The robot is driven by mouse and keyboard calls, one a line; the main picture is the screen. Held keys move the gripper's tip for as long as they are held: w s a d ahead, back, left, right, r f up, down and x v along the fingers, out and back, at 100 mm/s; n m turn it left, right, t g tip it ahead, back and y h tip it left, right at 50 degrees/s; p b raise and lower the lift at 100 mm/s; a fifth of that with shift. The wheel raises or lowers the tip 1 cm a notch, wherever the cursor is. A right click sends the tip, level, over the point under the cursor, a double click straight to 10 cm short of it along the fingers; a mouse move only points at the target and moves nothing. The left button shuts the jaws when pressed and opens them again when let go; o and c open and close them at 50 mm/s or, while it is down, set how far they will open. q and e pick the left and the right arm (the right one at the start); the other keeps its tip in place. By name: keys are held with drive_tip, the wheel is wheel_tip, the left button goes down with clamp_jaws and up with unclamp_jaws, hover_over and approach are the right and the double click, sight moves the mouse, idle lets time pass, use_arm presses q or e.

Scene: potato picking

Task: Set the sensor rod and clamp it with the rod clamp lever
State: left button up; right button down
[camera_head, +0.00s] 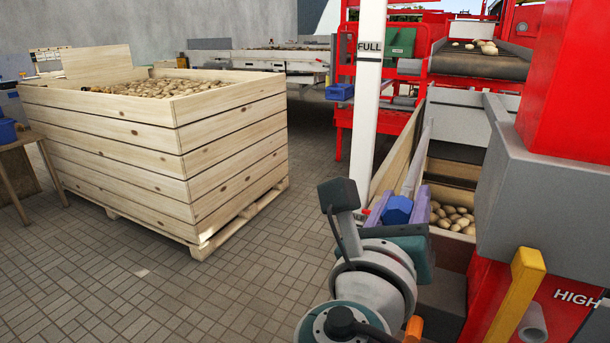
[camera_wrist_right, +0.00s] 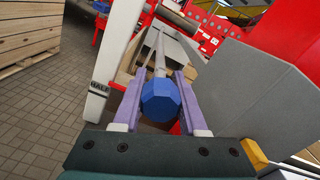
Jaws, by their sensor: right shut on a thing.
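A grey sensor rod (camera_head: 417,160) ends in a faceted blue knob (camera_head: 397,209). The knob sits between the purple fingers of my right gripper (camera_head: 400,196), which is shut on it. In the right wrist view the blue knob (camera_wrist_right: 160,101) is between both fingers, and the rod (camera_wrist_right: 160,58) runs away from it toward the red machine. A yellow lever (camera_head: 518,293) stands at the lower right beside the HIGH label; I cannot tell if it is the rod clamp lever. It also shows in the right wrist view (camera_wrist_right: 254,154). My left gripper is not in view.
A white post (camera_head: 367,90) marked FULL stands just left of the rod. Potatoes (camera_head: 452,216) lie in the wooden box behind my gripper. A grey housing (camera_head: 540,200) is close on the right. A large potato crate (camera_head: 150,140) stands left, with open floor before it.

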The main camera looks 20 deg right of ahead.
use_arm(q)
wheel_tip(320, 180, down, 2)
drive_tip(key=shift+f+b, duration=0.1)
drive_tip(key=shift+b, duration=0.4)
use_arm(e)
wheel_tip(320, 180, down, 3)
drive_tip(key=shift+f, duration=0.1)
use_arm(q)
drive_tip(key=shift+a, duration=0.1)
use_arm(e)
drive_tip(key=shift+c, duration=2.3)
unclamp_jaws()
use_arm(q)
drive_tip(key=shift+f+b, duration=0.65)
use_arm(e)
drive_tip(key=v, duration=1)
drive_tip(key=shift+d, duration=0.1)
